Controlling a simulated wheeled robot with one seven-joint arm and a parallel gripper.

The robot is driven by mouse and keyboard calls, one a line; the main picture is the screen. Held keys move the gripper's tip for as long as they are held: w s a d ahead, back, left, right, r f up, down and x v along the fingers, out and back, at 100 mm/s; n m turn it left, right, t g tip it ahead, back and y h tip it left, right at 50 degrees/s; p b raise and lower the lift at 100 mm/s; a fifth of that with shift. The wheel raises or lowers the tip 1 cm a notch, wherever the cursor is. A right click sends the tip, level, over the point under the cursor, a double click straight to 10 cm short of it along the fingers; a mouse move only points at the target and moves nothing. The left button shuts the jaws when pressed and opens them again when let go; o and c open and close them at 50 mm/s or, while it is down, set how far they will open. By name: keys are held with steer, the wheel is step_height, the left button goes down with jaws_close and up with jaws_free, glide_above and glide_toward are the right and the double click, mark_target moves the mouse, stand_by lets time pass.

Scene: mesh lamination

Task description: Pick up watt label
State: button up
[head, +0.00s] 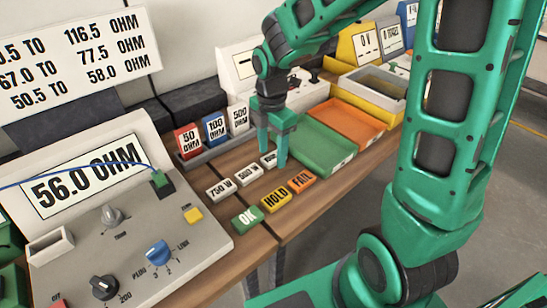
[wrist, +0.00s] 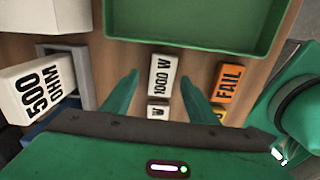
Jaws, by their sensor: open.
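Several white watt labels lie in a row on the wooden table: the 750 W label (head: 220,188), one that seems to read 500 W (head: 248,173), and a third (head: 268,159) partly hidden by my gripper. My gripper (head: 273,160) points down over that third label, open and empty. In the wrist view the 1000 W label (wrist: 163,75) lies between the open fingertips of my gripper (wrist: 160,79). A second W label (wrist: 158,112) shows closer to the palm, partly covered. I cannot tell whether the fingers touch the label.
The green OK (head: 247,219), yellow HOLD (head: 275,199) and orange FAIL (head: 301,180) labels lie to the right of the row. The 50, 100 and 500 OHM blocks (head: 238,120) stand behind. A green tray (head: 318,148) borders the far end. A meter panel (head: 125,230) stands at left.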

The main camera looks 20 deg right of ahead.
mark_target(269, 158)
steer(key=shift+f, duration=0.35)
steer(key=shift+c, duration=0.7)
steer(key=c, duration=1)
steer(key=shift+r, duration=0.1)
steer(key=shift+r, duration=0.5)
steer(key=r, duration=0.2)
steer(key=a+r, duration=0.1)
steer(key=shift+s+r, duration=0.2)
steer(key=shift+r, duration=0.2)
steer(key=s+a+r, duration=0.1)
steer(key=a+r, duration=0.1)
steer(key=a, duration=0.1)
steer(key=s+a+r, duration=0.1)
steer(key=a+r, duration=0.1)
steer(key=a, duration=0.1)
steer(key=s+a+r, duration=0.2)
steer(key=a, duration=0.1)
steer(key=shift+a, duration=0.4)
